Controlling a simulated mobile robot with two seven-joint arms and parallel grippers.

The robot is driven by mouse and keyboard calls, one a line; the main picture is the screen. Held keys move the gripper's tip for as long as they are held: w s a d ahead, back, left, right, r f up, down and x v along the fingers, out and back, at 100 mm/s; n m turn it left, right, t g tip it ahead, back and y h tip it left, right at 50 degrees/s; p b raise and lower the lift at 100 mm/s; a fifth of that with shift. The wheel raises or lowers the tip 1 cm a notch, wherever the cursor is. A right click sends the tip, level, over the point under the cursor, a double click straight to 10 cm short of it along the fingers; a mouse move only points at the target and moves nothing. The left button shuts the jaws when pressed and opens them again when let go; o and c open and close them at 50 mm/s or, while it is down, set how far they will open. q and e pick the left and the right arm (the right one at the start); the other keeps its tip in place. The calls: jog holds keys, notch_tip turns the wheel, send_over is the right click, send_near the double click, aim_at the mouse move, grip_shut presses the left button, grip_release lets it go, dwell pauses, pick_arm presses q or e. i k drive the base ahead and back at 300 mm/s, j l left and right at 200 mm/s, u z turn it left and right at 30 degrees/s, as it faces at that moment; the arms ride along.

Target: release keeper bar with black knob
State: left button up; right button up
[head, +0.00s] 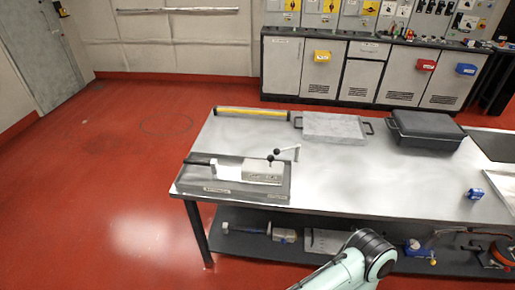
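A grey device on a dark base plate (235,190) sits at the left front corner of the metal table. It carries a pale block (262,172) and a dark handle (198,162) pointing left. A small light bar (288,150), which looks like the keeper bar, stands at the block's far right edge. Small black knobs (271,158) show at its left end. Whether the bar is latched is too small to tell. Neither gripper is in view; only a pale arm link of mine with a dark joint shows at the bottom.
On the table (350,190) are a yellow-topped strip (252,112), a flat grey tray with handles (333,126), a black case (425,130) and a small blue item (474,194). The table's middle is clear. Several tools lie on the lower shelf (385,254). Cabinets (340,72) stand behind.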

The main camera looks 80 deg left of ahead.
aim_at(276, 151)
jog(key=u, duration=2.7)
jog(key=i+l+u, duration=0.2)
jog(key=u, duration=0.15)
jog(key=i+l+u, duration=0.15)
jog(key=u, duration=0.15)
